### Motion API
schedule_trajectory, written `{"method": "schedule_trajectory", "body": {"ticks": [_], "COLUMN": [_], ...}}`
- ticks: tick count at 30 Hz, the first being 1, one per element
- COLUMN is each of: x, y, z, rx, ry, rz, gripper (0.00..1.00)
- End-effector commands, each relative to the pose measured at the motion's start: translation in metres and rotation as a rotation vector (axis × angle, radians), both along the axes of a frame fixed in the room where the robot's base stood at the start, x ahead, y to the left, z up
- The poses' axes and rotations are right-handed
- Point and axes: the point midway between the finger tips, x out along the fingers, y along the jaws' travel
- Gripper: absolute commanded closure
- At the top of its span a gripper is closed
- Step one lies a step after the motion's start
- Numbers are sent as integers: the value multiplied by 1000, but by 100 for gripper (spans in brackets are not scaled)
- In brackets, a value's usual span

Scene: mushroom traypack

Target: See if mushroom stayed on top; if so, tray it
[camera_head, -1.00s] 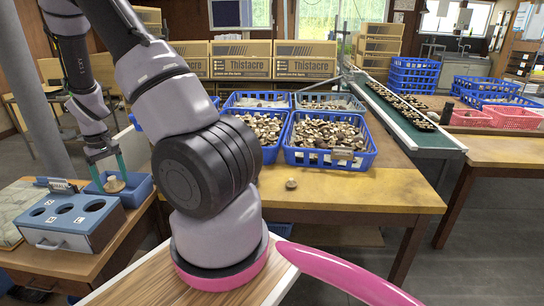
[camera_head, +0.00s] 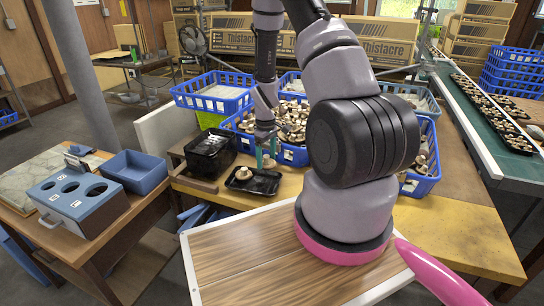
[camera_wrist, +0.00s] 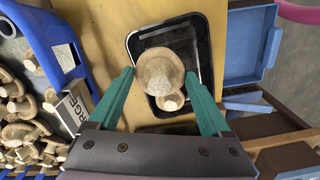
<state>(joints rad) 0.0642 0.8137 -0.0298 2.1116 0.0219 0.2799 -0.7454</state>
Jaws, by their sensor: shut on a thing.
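My gripper (camera_head: 266,156) is low over a shallow black tray (camera_head: 270,187) on the yellow-topped table. In the wrist view its green fingers (camera_wrist: 161,76) are shut on a pale brown mushroom (camera_wrist: 160,70), held above the tray (camera_wrist: 204,42). Another mushroom (camera_wrist: 171,102) lies in the tray, partly hidden by the held one; it also shows in the head view (camera_head: 243,173). The blue-grey gauge box (camera_head: 85,219) with round holes stands on the side table at left, with no mushroom on its holes.
A blue bin (camera_head: 140,182) is beside the gauge box. Stacked black trays (camera_head: 211,142) stand just left of the tray. Blue crates of mushrooms (camera_head: 296,156) are behind my gripper, one with a "LARGE" card (camera_wrist: 75,108). My arm hides part of the table.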

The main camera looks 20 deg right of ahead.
Motion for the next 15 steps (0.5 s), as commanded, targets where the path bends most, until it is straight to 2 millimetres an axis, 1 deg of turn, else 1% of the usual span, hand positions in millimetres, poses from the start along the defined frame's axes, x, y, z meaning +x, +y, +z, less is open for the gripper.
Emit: {"method": "schedule_trajectory", "body": {"ticks": [1, 5, 15], "x": [-2, -2, -2], "y": [0, 0, -1], "z": [-5, -15, -52], "rx": [3, 2, 2], "ry": [1, 1, 1], "rz": [15, 24, 19], "gripper": [45, 45, 45]}}
